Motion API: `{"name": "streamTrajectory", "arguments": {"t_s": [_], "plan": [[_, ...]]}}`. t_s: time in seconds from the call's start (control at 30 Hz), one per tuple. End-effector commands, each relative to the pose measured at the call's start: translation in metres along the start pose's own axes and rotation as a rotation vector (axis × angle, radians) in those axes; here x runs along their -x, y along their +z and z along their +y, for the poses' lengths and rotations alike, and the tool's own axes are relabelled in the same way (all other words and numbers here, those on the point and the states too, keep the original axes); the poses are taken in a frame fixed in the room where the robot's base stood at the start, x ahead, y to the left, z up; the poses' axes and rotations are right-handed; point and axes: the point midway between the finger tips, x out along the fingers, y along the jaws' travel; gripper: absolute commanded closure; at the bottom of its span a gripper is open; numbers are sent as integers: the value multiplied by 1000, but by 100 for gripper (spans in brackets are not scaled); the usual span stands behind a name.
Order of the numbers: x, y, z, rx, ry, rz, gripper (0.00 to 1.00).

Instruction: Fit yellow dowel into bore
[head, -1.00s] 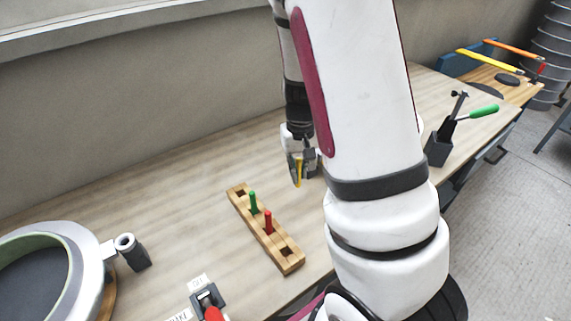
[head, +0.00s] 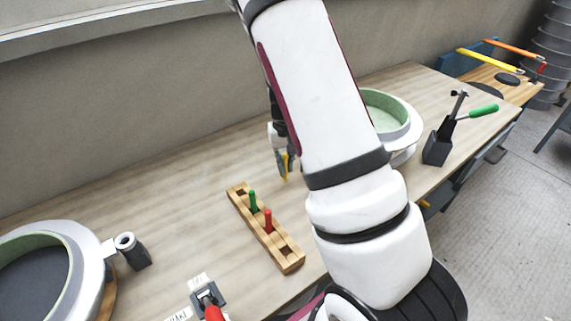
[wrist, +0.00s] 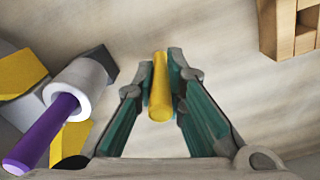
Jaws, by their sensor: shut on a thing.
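The yellow dowel (wrist: 160,95) stands out between the fingertips of my gripper (wrist: 160,72) in the wrist view, which is shut on it. In the head view my gripper (head: 284,166) is above the table, beyond the wooden rack. The rack (head: 284,258) holds a green dowel (head: 253,202) and a red dowel (head: 268,221) and has empty square holes at both ends. A white collar with an open round bore (head: 125,242) stands beside the left mould. Which bore is meant, I cannot tell.
A purple rod (wrist: 45,132) sits in a white collar (wrist: 80,85) at the wrist view's left, close to my gripper. The left round mould (head: 75,245) and right round mould (head: 402,130) stand on the table. A green-handled tool (head: 484,111) is at right. Table between rack and wall is clear.

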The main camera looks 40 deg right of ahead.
Motion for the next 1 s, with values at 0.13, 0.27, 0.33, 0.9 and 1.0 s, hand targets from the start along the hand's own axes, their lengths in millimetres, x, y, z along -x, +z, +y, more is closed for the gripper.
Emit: {"name": "streamTrajectory", "arguments": {"t_s": [0.13, 0.27, 0.33, 0.9, 1.0], "plan": [[-4, 0, 0, 0, 0, -1, 100], [-3, 0, 0, 0, 0, -1, 69], [-3, 0, 0, 0, 0, -1, 69], [48, -1, 0, 2, -1, 5, 69], [69, -1, -1, 2, -1, 4, 69]]}}
